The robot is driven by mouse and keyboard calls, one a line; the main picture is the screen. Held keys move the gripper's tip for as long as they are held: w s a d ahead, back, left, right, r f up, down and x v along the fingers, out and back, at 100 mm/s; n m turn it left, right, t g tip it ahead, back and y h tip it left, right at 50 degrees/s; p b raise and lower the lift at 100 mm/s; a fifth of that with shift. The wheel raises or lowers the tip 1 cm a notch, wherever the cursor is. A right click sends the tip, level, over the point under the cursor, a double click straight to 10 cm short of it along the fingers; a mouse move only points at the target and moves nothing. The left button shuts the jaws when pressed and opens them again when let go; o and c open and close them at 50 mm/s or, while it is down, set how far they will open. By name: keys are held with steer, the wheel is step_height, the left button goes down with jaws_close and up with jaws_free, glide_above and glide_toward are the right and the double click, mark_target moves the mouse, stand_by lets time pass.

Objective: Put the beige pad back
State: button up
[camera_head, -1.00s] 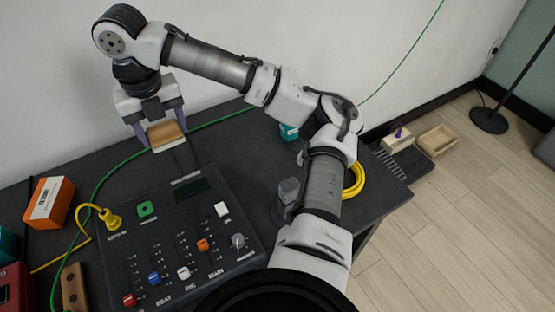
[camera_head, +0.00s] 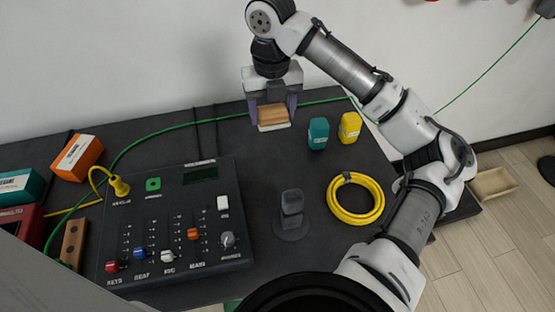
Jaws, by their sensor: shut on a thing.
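The beige pad (camera_head: 272,116) is a small tan block with a pale lower edge. My gripper (camera_head: 274,108) points down at the back of the dark table (camera_head: 330,252), with one finger on each side of the pad, and is shut on it. The pad is level. Whether it touches the tabletop or hangs just above it is hard to tell.
A control console (camera_head: 185,222) stands left. Teal (camera_head: 318,133) and yellow (camera_head: 350,128) containers stand right of the pad. A yellow cable coil (camera_head: 355,199) and a dark grey block on a round base (camera_head: 291,205) are nearer. A green cable (camera_head: 190,126) runs along the back.

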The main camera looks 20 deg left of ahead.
mark_target(273, 125)
step_height(273, 125, down, 16)
steer(key=shift+f, duration=0.1)
stand_by(0.4)
steer(key=shift+f, duration=0.15)
steer(key=o, duration=1)
steer(key=shift+c, duration=0.2)
step_height(273, 125, up, 12)
steer(key=shift+r, duration=0.15)
